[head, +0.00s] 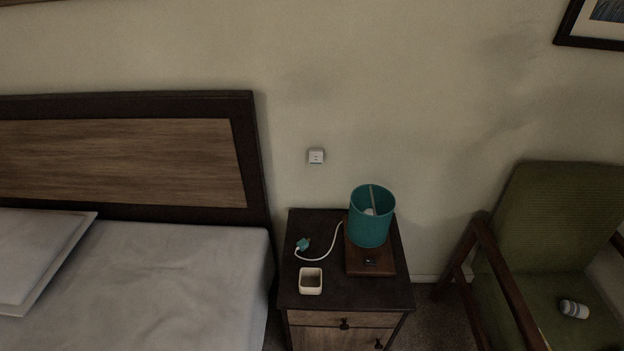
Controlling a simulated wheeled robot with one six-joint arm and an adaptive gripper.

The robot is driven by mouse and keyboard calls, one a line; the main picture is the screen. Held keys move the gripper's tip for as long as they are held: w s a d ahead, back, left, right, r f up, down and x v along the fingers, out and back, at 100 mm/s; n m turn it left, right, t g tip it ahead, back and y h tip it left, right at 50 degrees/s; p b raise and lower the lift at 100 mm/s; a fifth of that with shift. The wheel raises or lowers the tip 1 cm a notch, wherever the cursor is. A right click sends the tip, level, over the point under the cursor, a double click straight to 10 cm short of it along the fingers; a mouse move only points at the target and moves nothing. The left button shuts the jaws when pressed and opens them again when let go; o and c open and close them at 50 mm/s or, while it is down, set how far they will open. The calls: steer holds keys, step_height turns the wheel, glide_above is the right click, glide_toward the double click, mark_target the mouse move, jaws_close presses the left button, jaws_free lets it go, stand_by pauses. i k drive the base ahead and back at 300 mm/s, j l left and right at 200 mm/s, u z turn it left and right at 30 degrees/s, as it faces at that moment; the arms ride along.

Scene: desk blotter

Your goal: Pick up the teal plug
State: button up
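The teal plug (303,244) lies on the left part of the dark top of the nightstand (335,296). A pale cord (328,258) runs from it in a curve to the right and up toward the lamp. The lamp has a teal shade (370,222) and a brown wooden base (360,265) at the right of the nightstand top. The plug shows whole, with nothing on top of it. My gripper is not in view.
A small white square dish (311,281) sits in front of the plug. A white wall outlet (316,156) is above the nightstand. The bed (190,285) borders it on the left; a green armchair (560,230) holding a small white-and-blue object (574,309) stands at right.

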mark_target(302, 244)
steer(key=i+l+u, duration=0.75)
